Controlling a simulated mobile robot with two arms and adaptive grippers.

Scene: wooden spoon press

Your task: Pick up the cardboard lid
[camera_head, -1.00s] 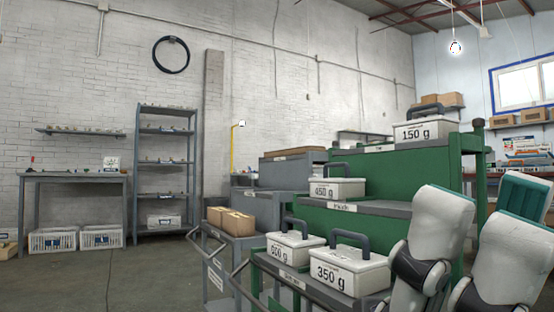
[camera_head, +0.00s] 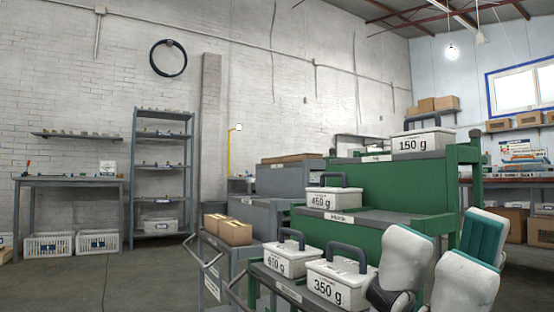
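I cannot pick out a cardboard lid for certain. A flat brown piece (camera_head: 292,158) lies on top of the grey cabinet in the middle; its material is unclear. Small brown cardboard boxes (camera_head: 236,233) sit on the grey cart at the lower middle; whether they have separate lids is not clear. White and teal links of my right arm (camera_head: 403,257) come in at the lower right, but no gripper fingers show there. My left arm and gripper do not show.
A grey shelf (camera_head: 162,170) and workbench (camera_head: 70,180) stand at the left. The floor (camera_head: 120,280) between is clear.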

